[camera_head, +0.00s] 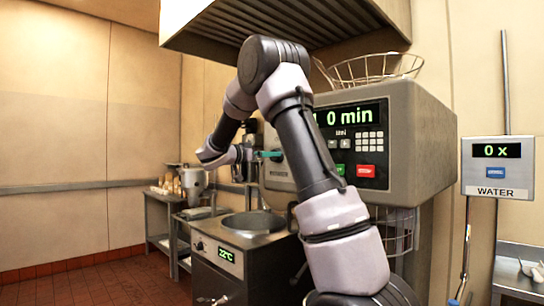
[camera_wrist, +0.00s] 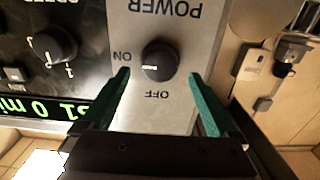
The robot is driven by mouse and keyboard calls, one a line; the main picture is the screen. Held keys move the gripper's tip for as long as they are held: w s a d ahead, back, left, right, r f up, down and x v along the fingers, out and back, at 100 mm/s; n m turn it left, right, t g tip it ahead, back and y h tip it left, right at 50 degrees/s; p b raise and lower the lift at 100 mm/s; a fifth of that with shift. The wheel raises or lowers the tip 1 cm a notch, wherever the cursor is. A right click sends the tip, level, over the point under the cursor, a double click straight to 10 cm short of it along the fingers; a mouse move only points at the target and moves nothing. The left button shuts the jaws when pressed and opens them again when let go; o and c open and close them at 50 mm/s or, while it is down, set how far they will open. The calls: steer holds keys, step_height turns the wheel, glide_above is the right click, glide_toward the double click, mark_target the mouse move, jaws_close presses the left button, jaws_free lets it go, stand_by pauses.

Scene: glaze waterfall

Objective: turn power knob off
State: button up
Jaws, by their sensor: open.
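The black power knob (camera_wrist: 160,62) shows in the wrist view on a light metal plate marked POWER, which appears upside down. Its white pointer line points left, toward the ON mark; the OFF mark is below it in the picture. My gripper (camera_wrist: 160,76) is open, with one green finger on each side of the knob and visible gaps between. The fingertips look close to the plate; I cannot tell if they touch it. In the head view my gripper (camera_head: 268,154) is at the left side of the grey machine, and the power knob is hidden there.
A second black knob (camera_wrist: 52,46) and a green-digit display (camera_wrist: 38,108) sit left of the plate. The head view shows the grey machine (camera_head: 425,130), a steel vat (camera_head: 252,222) below my arm, a range hood (camera_head: 270,22) above, and a water box (camera_head: 497,167) at right.

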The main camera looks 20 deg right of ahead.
steer(key=shift+x, duration=1.4)
steer(key=c, duration=1.4)
steer(key=shift+o, duration=0.2)
steer(key=shift+n, duration=0.4)
steer(key=shift+w+a+f+n, duration=0.1)
steer(key=shift+f+n, duration=0.05)
steer(key=shift+n, duration=4.1)
steer(key=shift+w+f+n, duration=0.1)
steer(key=shift+n, duration=4.15)
